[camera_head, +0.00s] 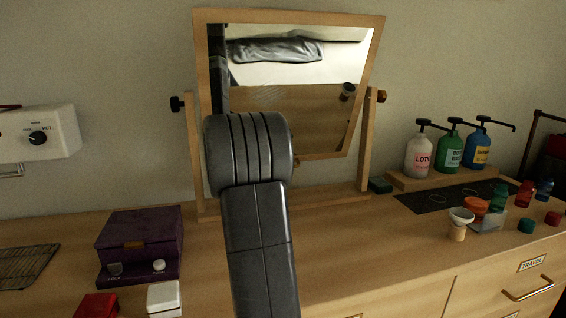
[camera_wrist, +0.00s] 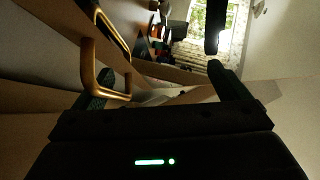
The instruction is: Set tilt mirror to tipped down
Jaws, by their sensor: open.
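The tilt mirror (camera_head: 322,117) has a wooden frame hung between two upright posts on the dresser top, with a dark knob (camera_head: 177,103) on the left and a brownish knob (camera_head: 381,96) on the right. Its frame looks wider at the top than at the bottom, so the top seems to lean towards me; I cannot tell the exact angle. My arm covers its lower left part in the head view. My gripper (camera_wrist: 160,72) shows only in the wrist view, open and empty, with its fingers apart. The mirror is not clearly seen there.
A purple box (camera_head: 140,235) stands left of the mirror. Pump bottles on a wooden stand (camera_head: 445,177) and several small cups and bottles are to the right. A brass drawer handle (camera_wrist: 88,68) appears close to the left finger in the wrist view; I cannot tell whether they touch.

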